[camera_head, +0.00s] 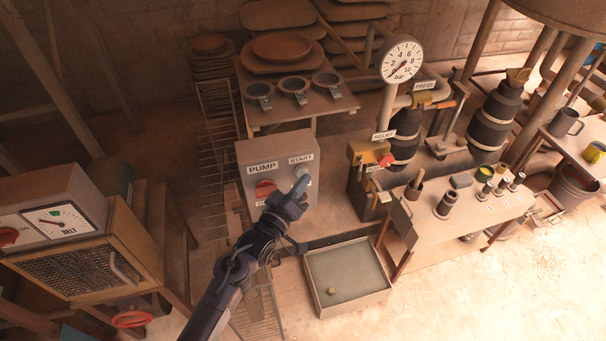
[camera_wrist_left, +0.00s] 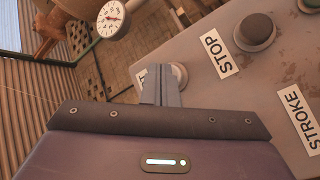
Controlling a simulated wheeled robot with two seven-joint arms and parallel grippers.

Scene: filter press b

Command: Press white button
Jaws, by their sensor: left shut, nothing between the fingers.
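The pump box (camera_head: 240,160) is a grey panel labelled PUMP and START, with a red knob (camera_head: 265,188) on its left. A pale, whitish round button (camera_head: 301,171) sits under the START label. My left gripper (camera_head: 300,186) is shut and empty, its tips right at this button and partly covering it. In the left wrist view the shut fingers (camera_wrist_left: 160,85) overlap a pale round button (camera_wrist_left: 181,75), mostly hidden behind them. I cannot tell whether they touch. A dark round button (camera_wrist_left: 255,31) stands near a STOP label (camera_wrist_left: 220,54). My right gripper is not in view.
A pressure gauge (camera_head: 402,61) stands behind, near the relief post with a red knob (camera_head: 386,160). A shallow tray (camera_head: 346,304) lies on the floor below the pump box. A meter box labelled BELT (camera_head: 55,220) is at the left. A bench with several small items (camera_head: 460,212) is at the right.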

